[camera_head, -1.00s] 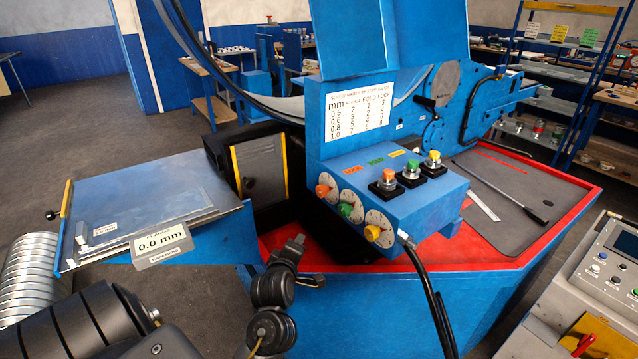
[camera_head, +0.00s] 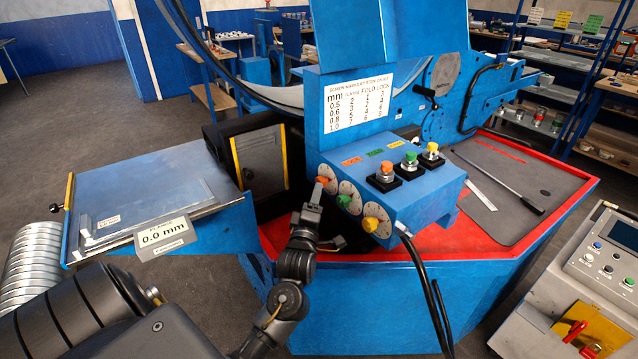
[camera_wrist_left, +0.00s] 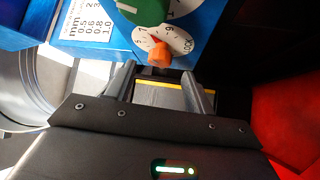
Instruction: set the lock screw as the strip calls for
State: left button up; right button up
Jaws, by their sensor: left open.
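The blue control box (camera_head: 390,185) carries three dial screws on its front: orange (camera_head: 323,184), green (camera_head: 345,201) and yellow (camera_head: 371,224). The label above the orange one is too small to read surely. My left gripper (camera_head: 310,200) is open at the orange screw. In the left wrist view, the orange knob (camera_wrist_left: 160,53) on its white numbered dial lies just beyond and between the open fingertips (camera_wrist_left: 160,72). Contact cannot be told. The chart strip (camera_head: 357,103) lists mm against flange, fold and lock. My right gripper is not seen.
Orange, green and yellow buttons (camera_head: 411,161) stand on top of the box. A black cable (camera_head: 425,280) hangs in front. A long-handled tool (camera_head: 500,182) lies on the red-edged table. A control console (camera_head: 580,290) stands at right, ribbed duct (camera_head: 35,265) at left.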

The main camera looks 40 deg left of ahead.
aim_at(322, 181)
pick_arm(q)
jog(key=p+x, duration=0.1)
jog(key=x, duration=0.4)
jog(key=shift+c, duration=0.8)
jog(key=c, duration=0.8)
jog(key=m+t+b, duration=0.1)
jog(key=m+b, duration=0.1)
jog(key=b, duration=0.1)
jog(key=m+t+b, duration=0.2)
jog(key=b, duration=0.1)
jog(key=shift+a+f+h, duration=0.1)
jog(key=shift+f+h, duration=0.1)
jog(key=shift+h, duration=0.1)
